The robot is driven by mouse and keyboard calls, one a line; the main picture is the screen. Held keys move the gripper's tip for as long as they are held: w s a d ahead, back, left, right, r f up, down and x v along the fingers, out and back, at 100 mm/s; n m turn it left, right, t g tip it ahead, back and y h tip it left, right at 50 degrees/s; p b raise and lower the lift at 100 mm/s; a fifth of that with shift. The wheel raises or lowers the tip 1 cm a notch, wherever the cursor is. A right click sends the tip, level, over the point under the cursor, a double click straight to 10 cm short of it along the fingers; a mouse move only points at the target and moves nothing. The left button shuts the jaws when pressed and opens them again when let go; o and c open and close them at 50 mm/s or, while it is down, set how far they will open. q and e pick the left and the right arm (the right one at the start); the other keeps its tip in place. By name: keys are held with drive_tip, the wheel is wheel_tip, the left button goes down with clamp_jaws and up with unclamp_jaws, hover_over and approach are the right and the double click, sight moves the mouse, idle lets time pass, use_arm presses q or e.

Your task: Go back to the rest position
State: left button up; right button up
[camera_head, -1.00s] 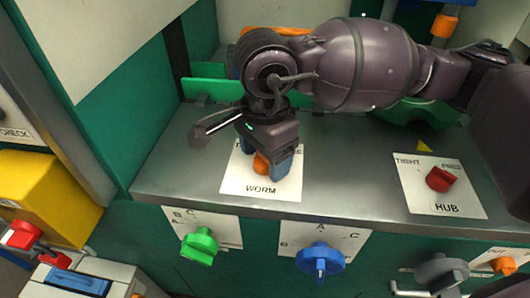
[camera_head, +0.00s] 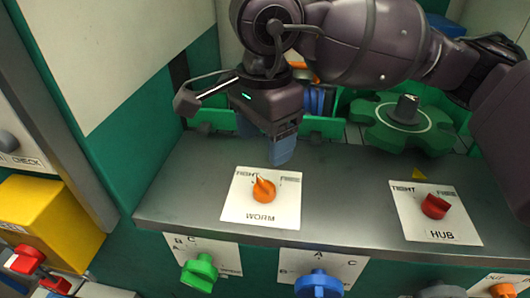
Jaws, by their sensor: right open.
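My right gripper (camera_head: 281,150) comes in from the upper right on its dark arm. It is open and empty, above the back part of the grey shelf (camera_head: 345,208). The orange WORM knob (camera_head: 264,191) sits on its white plate below and in front of the gripper, clear of the fingers. Its pointer leans towards TIGHT. The red HUB knob (camera_head: 434,206) stands on its own plate at the right. My left gripper is out of view.
A green wheel-like part (camera_head: 385,134) stands behind the shelf under my right arm. Green (camera_head: 199,272) and blue (camera_head: 318,283) knobs are on the front panel below. A yellow block (camera_head: 45,215) stands at the left. The shelf's left part is clear.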

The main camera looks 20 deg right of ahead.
drive_tip(key=shift+r, duration=0.35)
